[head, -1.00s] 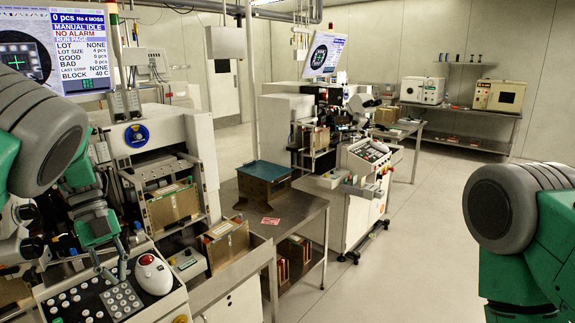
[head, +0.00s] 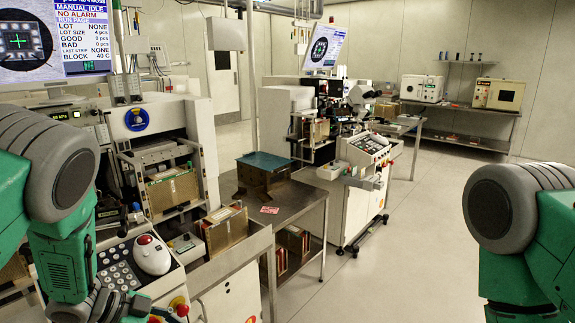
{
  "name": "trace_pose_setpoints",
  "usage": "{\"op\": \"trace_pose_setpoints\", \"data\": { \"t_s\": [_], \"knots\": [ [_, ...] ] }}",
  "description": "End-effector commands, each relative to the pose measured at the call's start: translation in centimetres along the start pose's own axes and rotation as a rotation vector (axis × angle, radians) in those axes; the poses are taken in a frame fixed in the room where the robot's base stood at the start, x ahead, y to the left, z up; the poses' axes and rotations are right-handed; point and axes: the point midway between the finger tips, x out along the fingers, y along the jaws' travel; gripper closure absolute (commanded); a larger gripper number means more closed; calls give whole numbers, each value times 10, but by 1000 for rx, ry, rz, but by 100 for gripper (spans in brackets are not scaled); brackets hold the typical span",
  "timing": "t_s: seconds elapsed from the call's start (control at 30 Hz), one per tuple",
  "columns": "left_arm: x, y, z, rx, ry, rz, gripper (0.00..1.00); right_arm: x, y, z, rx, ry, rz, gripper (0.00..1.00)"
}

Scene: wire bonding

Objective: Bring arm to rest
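My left arm (head: 60,180) comes in from the left, in front of the near bonding machine. Its forearm hangs down, and dark gripper parts (head: 105,305) show at the bottom edge, left of the machine's red knob. The fingertips are cut off or hidden, so whether it is open or shut does not show. My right arm (head: 515,215) is at the right edge, over open floor, and its gripper is out of the picture. The near machine's keypad (head: 118,265) and white trackball (head: 151,255) lie just above and beside the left gripper parts.
A monitor (head: 60,45) reads MANUAL IDLE. A brass magazine (head: 172,192) sits in the machine and another (head: 224,230) beside it. A steel table (head: 305,200) carries a teal-topped block (head: 265,165). A second machine (head: 360,160) stands behind. The floor (head: 415,240) at centre right is clear.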

Motion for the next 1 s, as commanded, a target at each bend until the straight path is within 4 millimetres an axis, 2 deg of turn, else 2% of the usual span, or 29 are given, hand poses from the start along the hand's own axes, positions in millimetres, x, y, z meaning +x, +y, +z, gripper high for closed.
{"op": "trace_pose_setpoints", "data": {
  "t_s": [0.03, 0.13, 0.17, 0.27, 0.33, 0.4, 0.5, 0.6, 0.73, 1.0],
  "knots": [
    [20, 21, 26, -126, -21, -69, 100, 16, 0, 1, 0, 0, 0, 100],
    [40, 57, 65, -366, -100, -203, 100, 31, 0, 2, 0, 0, 0, 100],
    [45, 71, 78, -438, -133, -236, 100, 36, 0, 2, 0, 0, 0, 100],
    [52, 128, 118, -681, -272, -327, 100, 51, -1, 3, -1, 0, 0, 100],
    [51, 174, 142, -842, -388, -373, 100, 60, -1, 3, -1, 0, 0, 100],
    [44, 218, 159, -976, -499, -401, 100, 68, -1, 4, -1, 0, 0, 100],
    [32, 270, 172, -1121, -639, -423, 100, 76, -1, 4, -1, 0, 0, 100],
    [20, 306, 177, -1213, -738, -434, 100, 81, -1, 4, -1, 0, 0, 100],
    [11, 329, 179, -1270, -803, -438, 100, 83, -1, 4, 0, 0, 0, 100],
    [9, 331, 179, -1277, -811, -441, 100, 82, -1, 4, 0, 0, 0, 100]
  ]
}}
